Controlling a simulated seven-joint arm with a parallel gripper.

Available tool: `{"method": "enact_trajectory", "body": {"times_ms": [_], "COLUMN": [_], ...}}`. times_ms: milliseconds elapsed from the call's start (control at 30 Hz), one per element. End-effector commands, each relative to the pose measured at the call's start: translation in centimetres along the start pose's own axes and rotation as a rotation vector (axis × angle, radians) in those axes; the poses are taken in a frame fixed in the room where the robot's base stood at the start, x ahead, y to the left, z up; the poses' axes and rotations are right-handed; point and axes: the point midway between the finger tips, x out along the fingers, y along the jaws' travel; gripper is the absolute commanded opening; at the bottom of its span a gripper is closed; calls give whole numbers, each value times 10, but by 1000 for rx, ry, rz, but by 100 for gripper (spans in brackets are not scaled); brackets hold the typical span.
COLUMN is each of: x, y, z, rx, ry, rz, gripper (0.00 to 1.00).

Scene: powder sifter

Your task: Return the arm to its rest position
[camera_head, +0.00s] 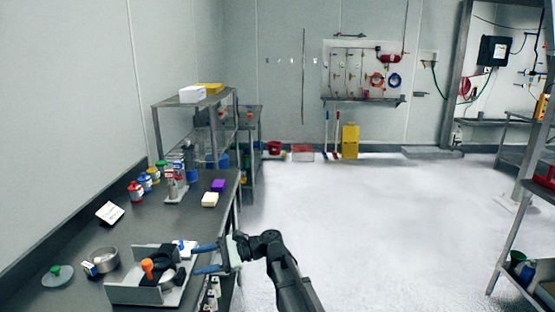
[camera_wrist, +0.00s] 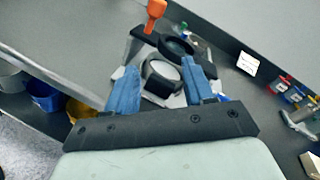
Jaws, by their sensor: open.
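My gripper (camera_head: 205,258) is open at the right edge of the dark counter, beside the powder sifter. Its two blue fingers are spread apart in the wrist view (camera_wrist: 160,85), with nothing held between them. The sifter (camera_head: 135,291) is a grey metal stand with black parts and an orange knob (camera_head: 148,268). It also shows beyond my fingers in the wrist view, with its orange handle (camera_wrist: 154,12) at the top. A round pale-topped part (camera_wrist: 162,72) lies in line with the gap between the fingers; I cannot tell the distance.
A metal bowl (camera_head: 104,260) and a greenish disc with a knob (camera_head: 57,276) stand left of the sifter. Coloured-lid jars (camera_head: 136,192), a purple block (camera_head: 218,185) and a cream block (camera_head: 209,200) are farther back. The floor (camera_head: 370,220) right of the counter is clear.

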Motion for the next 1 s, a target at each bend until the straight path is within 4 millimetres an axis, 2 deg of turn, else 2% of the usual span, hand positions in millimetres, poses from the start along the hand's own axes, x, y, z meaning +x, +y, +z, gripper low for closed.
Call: {"method": "enact_trajectory", "body": {"times_ms": [167,267,367,500,700,900,1000], "x": [-6,-17,-29,-54,-95,-133,-150], "y": [21,40,69,126,208,288,327], "z": [-40,-66,-98,-148,-204,-239,-250], "rx": [-326,-515,-649,-776,-835,-807,-772], "ry": [215,344,445,551,618,634,632], "rz": [104,215,345,559,823,1023,1101], "gripper": [53,53,53,53,53,53,53]}}
